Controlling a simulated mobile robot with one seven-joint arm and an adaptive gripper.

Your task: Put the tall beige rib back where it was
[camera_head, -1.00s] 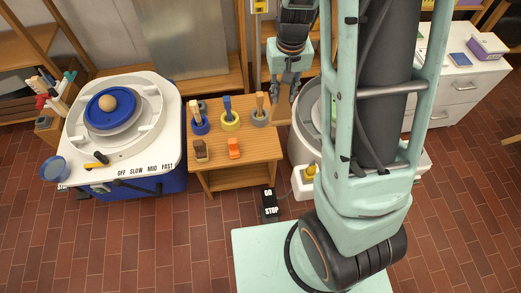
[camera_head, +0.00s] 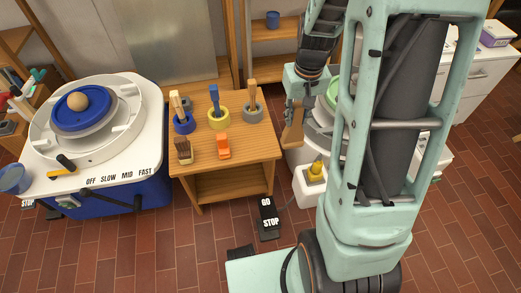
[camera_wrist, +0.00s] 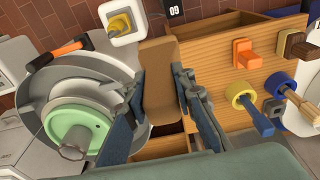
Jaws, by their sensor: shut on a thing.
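My gripper (camera_head: 297,102) is shut on a beige-brown flat piece (camera_head: 292,133), which looks like the tall beige rib. Another grey piece (camera_head: 185,103) stands behind.
A brown block (camera_head: 183,152) and an orange block (camera_head: 223,147) stand at the table's front. A potter's wheel (camera_head: 85,120) is on the left. A second wheel (camera_wrist: 75,110) with a green disc is beside my gripper.

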